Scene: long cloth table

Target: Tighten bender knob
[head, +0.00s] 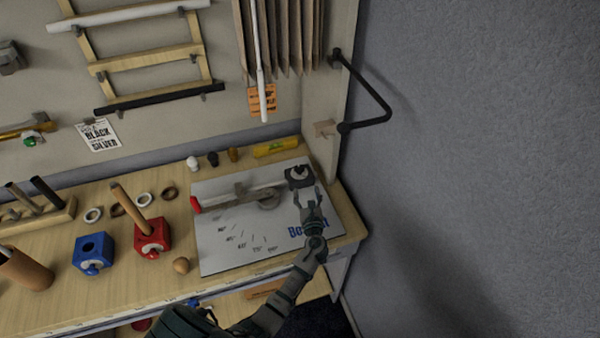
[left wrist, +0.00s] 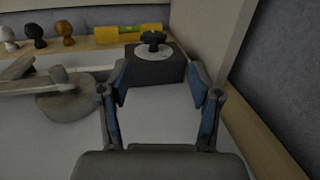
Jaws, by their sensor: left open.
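The bender knob (head: 297,171) is a small black knob on top of a dark block at the back right of the white bender board (head: 215,245). In the left wrist view the knob (left wrist: 153,38) stands upright on a pale disc on the dark block (left wrist: 155,70). My left gripper (head: 309,195) is open and empty, a little in front of the block. In the left wrist view its fingertips (left wrist: 160,85) are spread on either side, with the block beyond them and the knob apart from both. My right gripper is not in view.
A bender arm with a red end (head: 196,204) and a round grey part (head: 268,199) lies left of the block. A yellow level (head: 276,147) lies behind. Red (head: 151,239) and blue blocks (head: 92,255) stand left.

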